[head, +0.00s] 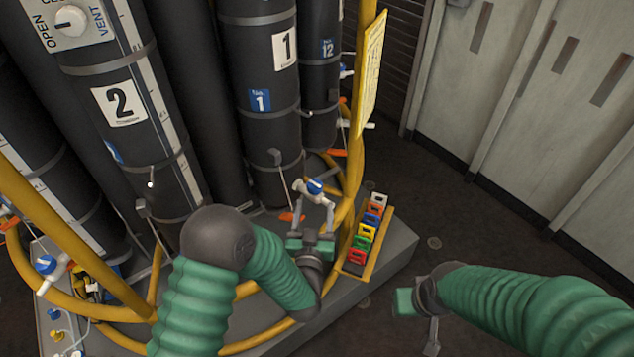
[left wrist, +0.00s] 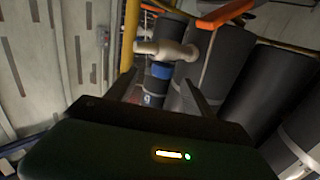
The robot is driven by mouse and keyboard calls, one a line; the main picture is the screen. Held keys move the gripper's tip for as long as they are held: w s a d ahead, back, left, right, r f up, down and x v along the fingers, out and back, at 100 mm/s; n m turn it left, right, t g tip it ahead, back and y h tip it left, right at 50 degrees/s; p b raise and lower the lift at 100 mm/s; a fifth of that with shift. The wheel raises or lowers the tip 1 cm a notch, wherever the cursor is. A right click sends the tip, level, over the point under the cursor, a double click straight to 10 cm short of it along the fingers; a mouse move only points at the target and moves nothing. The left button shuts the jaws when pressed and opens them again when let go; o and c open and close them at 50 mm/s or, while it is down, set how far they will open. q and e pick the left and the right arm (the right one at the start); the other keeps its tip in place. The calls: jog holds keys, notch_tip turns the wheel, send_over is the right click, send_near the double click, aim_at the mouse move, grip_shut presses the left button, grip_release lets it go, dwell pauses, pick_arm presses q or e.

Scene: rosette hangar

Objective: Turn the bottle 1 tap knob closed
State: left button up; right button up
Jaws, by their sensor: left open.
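Bottle 1 (head: 262,60) is a tall black cylinder with a white "1" label and a blue tag. Its tap knob (head: 315,186), blue and white, is low in front of the bottle. My left gripper (head: 316,200) is open, with its two fingers reaching up on either side of the knob. In the left wrist view a cream tap part (left wrist: 166,49) with a blue part below it is beyond the fingertips, roughly between them. I cannot tell whether the fingers touch it. My right gripper (head: 422,310) is at the lower right, away from the bottles; its jaw opening is unclear.
Bottle 2 (head: 125,130) stands to the left, with another blue-and-white tap (head: 46,265) low at far left. Yellow rails (head: 356,150) curve around the bottles. A rack of coloured blocks (head: 378,250) sits right of my left gripper. Floor at right is clear before grey lockers (head: 540,80).

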aim_at(314, 193)
pick_arm(q)
jog(key=w+p, duration=0.1)
jog(key=w, duration=0.7)
jog(key=shift+a+r, duration=0.1)
jog(key=shift+r, duration=0.05)
jog(key=shift+w, duration=0.3)
jog(key=shift+d, duration=0.25)
jog(key=shift+c, duration=1.7)
jog(key=shift+a, duration=0.1)
grip_shut()
pick_arm(e)
jog(key=shift+s+a+r, duration=0.1)
jog(key=shift+a+r, duration=0.05)
jog(key=shift+r, duration=0.3)
jog(key=shift+s+a+r, duration=0.1)
jog(key=shift+a+r, duration=0.05)
jog(key=shift+r, duration=0.3)
jog(key=shift+f, duration=0.1)
